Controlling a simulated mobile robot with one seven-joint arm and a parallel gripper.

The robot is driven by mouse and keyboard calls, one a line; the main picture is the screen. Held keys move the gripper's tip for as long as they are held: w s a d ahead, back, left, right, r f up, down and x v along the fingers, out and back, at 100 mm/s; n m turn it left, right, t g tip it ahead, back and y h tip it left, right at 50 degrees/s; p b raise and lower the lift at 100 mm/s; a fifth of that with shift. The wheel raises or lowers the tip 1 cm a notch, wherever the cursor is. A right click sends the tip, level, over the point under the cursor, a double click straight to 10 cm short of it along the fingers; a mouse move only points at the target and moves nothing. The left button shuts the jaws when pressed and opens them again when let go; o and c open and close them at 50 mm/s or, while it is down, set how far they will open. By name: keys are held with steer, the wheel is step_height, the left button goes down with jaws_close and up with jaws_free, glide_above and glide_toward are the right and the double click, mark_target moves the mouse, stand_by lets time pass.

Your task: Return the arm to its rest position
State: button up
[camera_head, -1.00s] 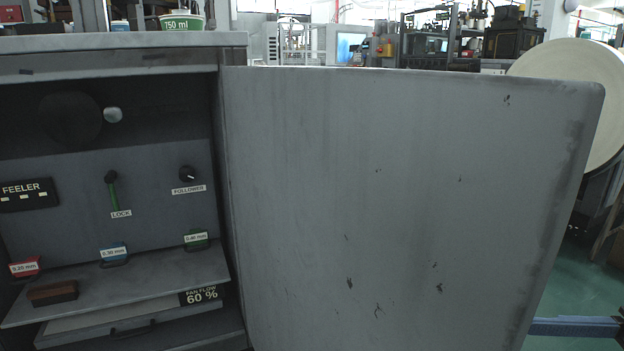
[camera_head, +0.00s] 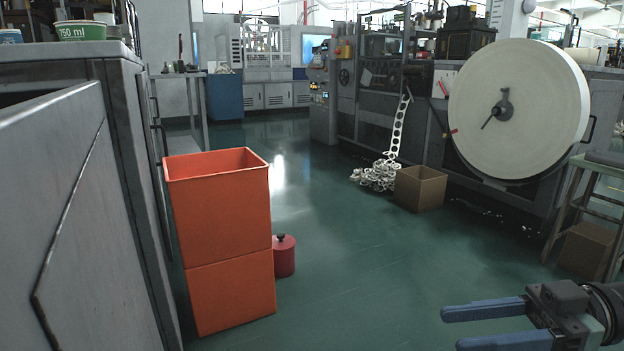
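My gripper (camera_head: 462,329) is at the bottom right of the head view. Its two blue fingers point left and stand apart, with nothing between them. It is over the green floor, away from any object. The rest of my arm runs out of the frame at the right edge.
A grey cabinet (camera_head: 90,230) fills the left side, with a green-banded cup (camera_head: 82,31) on top. Orange bins (camera_head: 222,240) stand beside it, with a red can (camera_head: 284,256) behind. A large paper roll (camera_head: 535,110), cardboard box (camera_head: 420,187) and stool (camera_head: 600,165) are right. Middle floor is clear.

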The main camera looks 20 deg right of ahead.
steer(key=w+a+r+h+p, duration=0.2)
steer(key=w+a+r+p, duration=0.15)
steer(key=w+a, duration=0.6)
steer(key=w+a+r+h+p, duration=0.35)
steer(key=w+a, duration=0.25)
steer(key=a, duration=0.6)
steer(key=w+a+r+m+t+h+p, duration=0.1)
steer(key=w+a+r+t+p, duration=0.2)
steer(key=r, duration=0.4)
steer(key=w+a+r+m+t+p, duration=0.1)
steer(key=a+r+m+t+p, duration=0.2)
steer(key=a+r, duration=0.35)
steer(key=s+r+m+t+h+p, duration=0.1)
steer(key=s+r+m+t+p, duration=0.3)
steer(key=r, duration=0.6)
steer(key=s+r+n+t+h+p, duration=0.1)
steer(key=s+r+t, duration=0.1)
steer(key=r+t, duration=0.5)
steer(key=s+d+r+m+t+h+p, duration=0.2)
steer(key=s+r+m+t+h+p, duration=0.15)
steer(key=s+r, duration=0.4)
steer(key=s+d+r+m+t+h+p, duration=0.2)
steer(key=s+r+m+h, duration=0.2)
steer(key=s+r, duration=0.35)
step_height(320, 180, up, 37)
steer(key=w+p, duration=0.1)
steer(key=p, duration=3.5)
steer(key=shift+w+r+n, duration=0.2)
steer(key=shift+w+n, duration=0.15)
steer(key=shift+w, duration=0.05)
